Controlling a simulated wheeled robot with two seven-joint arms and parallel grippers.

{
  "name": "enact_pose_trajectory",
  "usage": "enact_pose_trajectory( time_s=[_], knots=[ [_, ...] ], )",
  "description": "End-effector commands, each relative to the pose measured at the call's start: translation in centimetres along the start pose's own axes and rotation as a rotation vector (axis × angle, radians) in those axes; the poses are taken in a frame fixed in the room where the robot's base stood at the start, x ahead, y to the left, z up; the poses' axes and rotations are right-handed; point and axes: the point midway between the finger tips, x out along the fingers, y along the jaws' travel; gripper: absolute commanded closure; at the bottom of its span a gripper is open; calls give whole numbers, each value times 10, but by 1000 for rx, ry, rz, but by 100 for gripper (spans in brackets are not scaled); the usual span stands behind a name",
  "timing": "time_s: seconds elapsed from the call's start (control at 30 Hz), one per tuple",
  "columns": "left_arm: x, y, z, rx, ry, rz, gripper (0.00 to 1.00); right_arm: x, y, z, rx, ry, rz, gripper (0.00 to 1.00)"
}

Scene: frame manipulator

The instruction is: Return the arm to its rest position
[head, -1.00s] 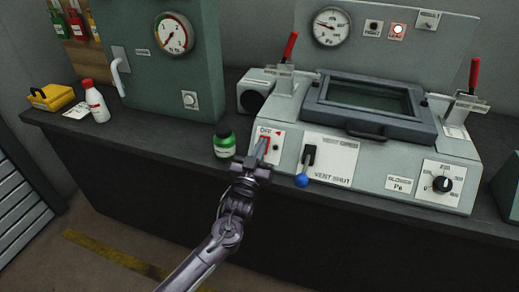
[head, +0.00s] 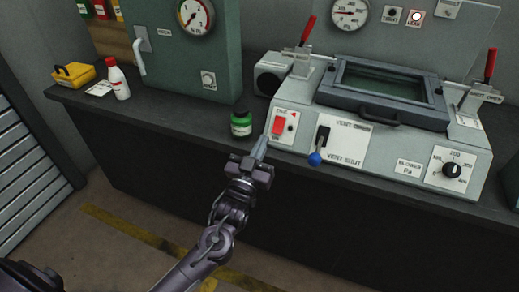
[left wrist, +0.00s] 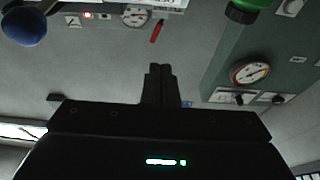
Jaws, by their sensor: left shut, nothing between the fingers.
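My left gripper (head: 260,148) is shut and empty in the head view. My right gripper is in neither view.
The grey machine (head: 400,150) has a blue-knobbed lever (head: 315,158) and a lidded chamber (head: 385,85). A white bottle (head: 118,82) and a yellow case (head: 74,75) stand left on the dark counter (head: 180,115).

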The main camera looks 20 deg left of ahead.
Motion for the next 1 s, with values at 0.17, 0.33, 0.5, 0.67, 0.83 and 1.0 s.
enact_pose_trajectory(
  time_s=[0.17, 0.33, 0.5, 0.67, 0.83, 1.0],
  knots=[
    [-10, 0, -3, 0, 0, -1, 100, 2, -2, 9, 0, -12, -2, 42],
    [-11, 0, -4, 0, 1, -1, 100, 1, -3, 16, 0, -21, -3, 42],
    [-11, 0, -4, 0, 1, -1, 100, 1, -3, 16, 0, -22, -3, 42],
    [-11, 0, -3, 0, -1, 0, 100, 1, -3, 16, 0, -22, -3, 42],
    [-19, -3, 38, 20, -90, 0, 100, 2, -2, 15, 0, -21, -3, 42],
    [-59, -11, 145, 71, -336, 6, 100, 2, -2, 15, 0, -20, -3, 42]
  ],
)
